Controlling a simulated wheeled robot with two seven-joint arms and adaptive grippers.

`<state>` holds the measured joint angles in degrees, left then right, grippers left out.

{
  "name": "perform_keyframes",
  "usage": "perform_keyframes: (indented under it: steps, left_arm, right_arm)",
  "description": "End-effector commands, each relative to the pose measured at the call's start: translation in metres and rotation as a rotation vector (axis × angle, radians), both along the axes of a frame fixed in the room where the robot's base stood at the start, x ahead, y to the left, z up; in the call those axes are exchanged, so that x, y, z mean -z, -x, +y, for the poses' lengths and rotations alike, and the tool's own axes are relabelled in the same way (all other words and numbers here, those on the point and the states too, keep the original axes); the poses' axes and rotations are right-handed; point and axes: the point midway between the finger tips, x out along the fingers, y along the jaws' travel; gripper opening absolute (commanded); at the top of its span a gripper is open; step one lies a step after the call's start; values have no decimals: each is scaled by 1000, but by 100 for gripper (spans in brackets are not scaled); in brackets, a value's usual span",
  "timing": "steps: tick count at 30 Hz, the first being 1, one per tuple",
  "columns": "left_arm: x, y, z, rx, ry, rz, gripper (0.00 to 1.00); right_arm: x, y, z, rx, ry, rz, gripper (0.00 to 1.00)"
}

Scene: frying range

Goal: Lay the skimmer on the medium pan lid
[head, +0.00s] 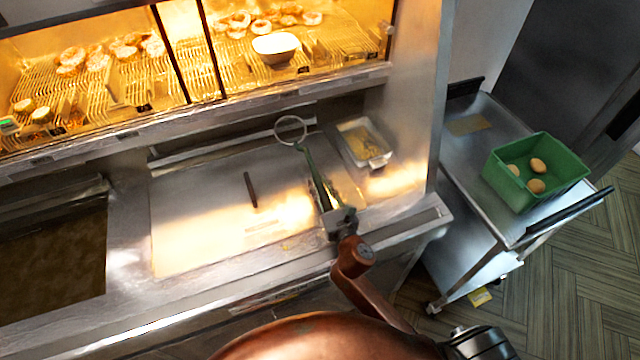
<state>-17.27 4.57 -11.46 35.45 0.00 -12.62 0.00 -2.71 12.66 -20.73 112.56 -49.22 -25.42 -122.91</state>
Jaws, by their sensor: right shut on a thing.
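The skimmer (291,130) has a round wire-ring head and a thin green handle. It is held over the right part of the steel counter, with its head pointing away from me. My right gripper (326,197) is shut on the handle's near end, which the fingers partly hide. A flat, pale steel lid (195,225) with a dark bar handle (250,190) covers the counter well to the left of the gripper; it appears to be the medium pan lid. The skimmer is to the right of that bar handle. I cannot tell its exact height. My left gripper is out of view.
A small metal tray (378,160) with yellowish contents stands right of the skimmer. An open dark well (55,250) lies at left. A lit display with fried food and a white bowl (276,42) rises behind. A cart (470,165) at right bears a green crate (548,195).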

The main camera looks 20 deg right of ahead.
Motion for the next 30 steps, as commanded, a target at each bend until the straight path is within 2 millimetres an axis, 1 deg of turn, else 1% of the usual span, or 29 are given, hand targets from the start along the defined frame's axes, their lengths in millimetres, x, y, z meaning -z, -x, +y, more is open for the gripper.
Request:
perform_keyframes:
  steps: [5,6,13,22,26,30]
  left_arm:
    - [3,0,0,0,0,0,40]
    - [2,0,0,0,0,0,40]
    - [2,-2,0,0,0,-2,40]
    - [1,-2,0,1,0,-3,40]
    - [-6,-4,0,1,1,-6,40]
    - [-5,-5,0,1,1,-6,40]
  right_arm:
    - [5,0,0,-1,0,-1,0]
    - [5,0,0,-1,0,0,25]
    - [5,0,0,0,0,0,41]
    - [3,0,0,0,-1,0,41]
    - [-11,0,0,0,-2,-3,41]
    - [-6,26,-1,0,1,3,41]
